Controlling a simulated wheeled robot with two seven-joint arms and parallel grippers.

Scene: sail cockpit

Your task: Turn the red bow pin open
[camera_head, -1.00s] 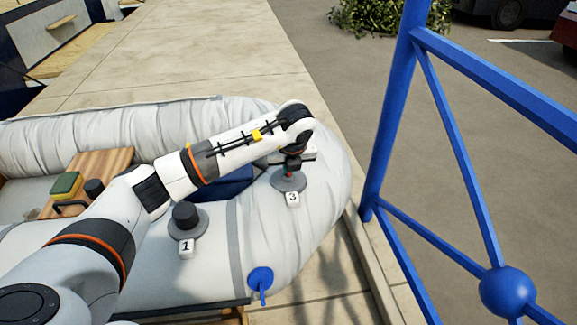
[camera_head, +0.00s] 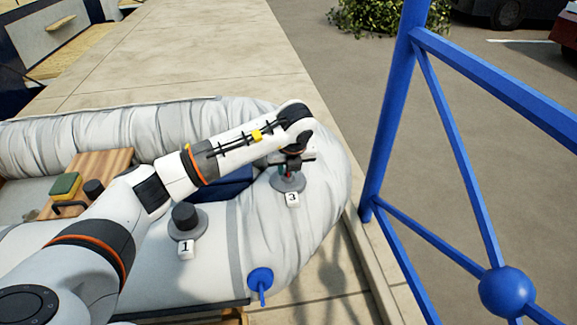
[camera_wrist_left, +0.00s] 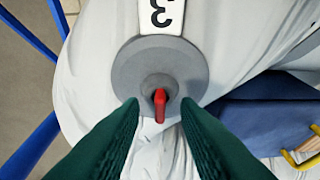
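The red bow pin (camera_wrist_left: 160,105) is a small red lever on a round grey base (camera_wrist_left: 190,65) labelled 3. The base (camera_head: 290,183) is on the front of the white inflatable boat in the head view, below the end of my left arm. My left gripper (camera_wrist_left: 160,103) has dark green fingers. They are spread apart, one on each side of the pin, with a gap to it on both sides. In the wrist view the pin points down the picture, between the fingers. In the head view my left wrist largely hides the pin. My right gripper is not seen.
A black knob on a base labelled 1 (camera_head: 186,221) stands left of base 3. A blue pad (camera_head: 261,280) is on the near tube. Blue railing (camera_head: 390,125) stands to the right. A wooden board (camera_head: 105,165) with a sponge (camera_head: 66,185) lies at the left.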

